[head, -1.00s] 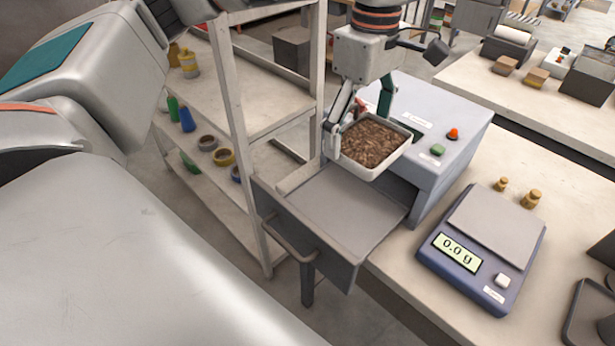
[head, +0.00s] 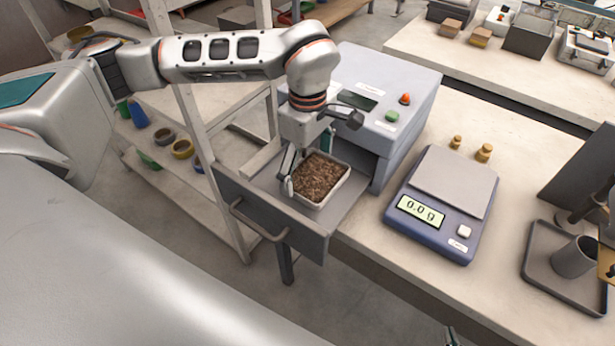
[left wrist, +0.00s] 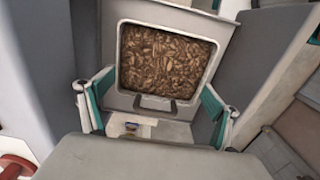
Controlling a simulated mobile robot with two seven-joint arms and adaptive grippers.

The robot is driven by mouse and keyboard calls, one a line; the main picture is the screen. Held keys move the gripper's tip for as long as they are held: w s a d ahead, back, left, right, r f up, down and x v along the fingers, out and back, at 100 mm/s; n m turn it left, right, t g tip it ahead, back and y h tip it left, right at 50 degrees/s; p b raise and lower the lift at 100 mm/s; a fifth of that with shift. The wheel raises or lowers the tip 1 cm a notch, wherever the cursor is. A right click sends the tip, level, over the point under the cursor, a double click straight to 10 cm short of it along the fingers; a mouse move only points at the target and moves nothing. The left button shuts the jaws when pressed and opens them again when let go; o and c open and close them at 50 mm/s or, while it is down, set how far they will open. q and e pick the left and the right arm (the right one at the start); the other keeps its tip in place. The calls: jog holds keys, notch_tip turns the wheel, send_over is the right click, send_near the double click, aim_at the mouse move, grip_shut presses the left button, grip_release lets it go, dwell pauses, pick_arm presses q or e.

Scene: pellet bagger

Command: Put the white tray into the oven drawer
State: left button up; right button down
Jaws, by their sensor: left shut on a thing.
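The white tray (head: 345,184), full of brown pellets, is over the floor of the pulled-out oven drawer (head: 268,219), inside its walls. I cannot tell whether it touches the drawer floor. My left gripper (head: 302,175) is shut on the tray, at its left side in the head view. In the left wrist view the tray (left wrist: 121,62) shows beyond the gripper (left wrist: 155,108), one finger at each side of the picture. The oven (head: 412,88) is a grey box with a red and a green button. Only a tip of my right gripper (head: 451,337) shows at the bottom edge.
A scale (head: 443,205) reading 0.0 g stands on the bench right of the oven, with brass weights (head: 484,153) behind it. A grey tray (head: 536,284) with a cup (head: 573,257) is further right. A shelf rack (head: 205,160) stands close left of the drawer.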

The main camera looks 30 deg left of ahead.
aim_at(308, 177)
pick_arm(q)
jog(key=shift+f, duration=1.95)
jog(key=shift+f, duration=0.2)
jog(key=o, duration=1.2)
notch_tip(308, 177, up, 12)
jog(key=shift+r+b, duration=0.2)
jog(key=shift+b, duration=0.15)
